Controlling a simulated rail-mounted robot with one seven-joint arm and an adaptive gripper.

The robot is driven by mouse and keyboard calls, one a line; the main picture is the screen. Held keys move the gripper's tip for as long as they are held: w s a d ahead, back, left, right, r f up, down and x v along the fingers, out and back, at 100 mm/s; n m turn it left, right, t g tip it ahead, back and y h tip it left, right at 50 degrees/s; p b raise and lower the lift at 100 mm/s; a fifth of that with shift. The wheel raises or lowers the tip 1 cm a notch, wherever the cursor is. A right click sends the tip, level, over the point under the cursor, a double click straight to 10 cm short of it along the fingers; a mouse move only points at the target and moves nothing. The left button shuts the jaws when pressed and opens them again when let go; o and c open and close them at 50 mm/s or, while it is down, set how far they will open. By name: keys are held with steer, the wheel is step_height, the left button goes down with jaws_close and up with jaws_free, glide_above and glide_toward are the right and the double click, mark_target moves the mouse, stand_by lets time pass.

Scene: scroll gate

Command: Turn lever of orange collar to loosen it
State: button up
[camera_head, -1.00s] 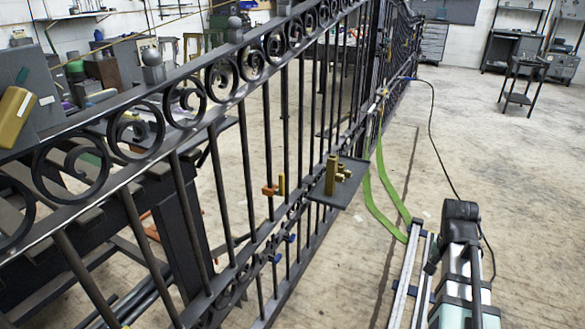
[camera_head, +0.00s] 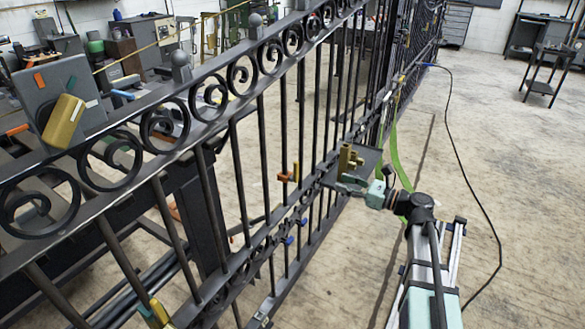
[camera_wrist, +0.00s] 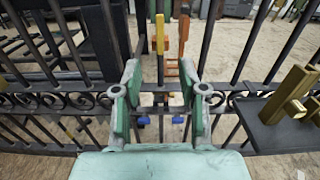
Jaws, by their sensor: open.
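The orange collar (camera_head: 284,178) sits on a dark upright bar of the scroll gate (camera_head: 240,185) in the head view.
A dark shelf (camera_wrist: 262,128) with brass blocks (camera_wrist: 290,95) stands close on the right of my gripper. Blue pieces (camera_wrist: 145,120) sit lower on the gate. A yellow block (camera_head: 155,313) is at the lower left.

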mark_target(298, 168)
steer(key=b+x, duration=0.3)
steer(key=x, duration=1.4)
steer(key=shift+a, duration=0.2)
steer(key=shift+c, duration=0.4)
jaws_close()
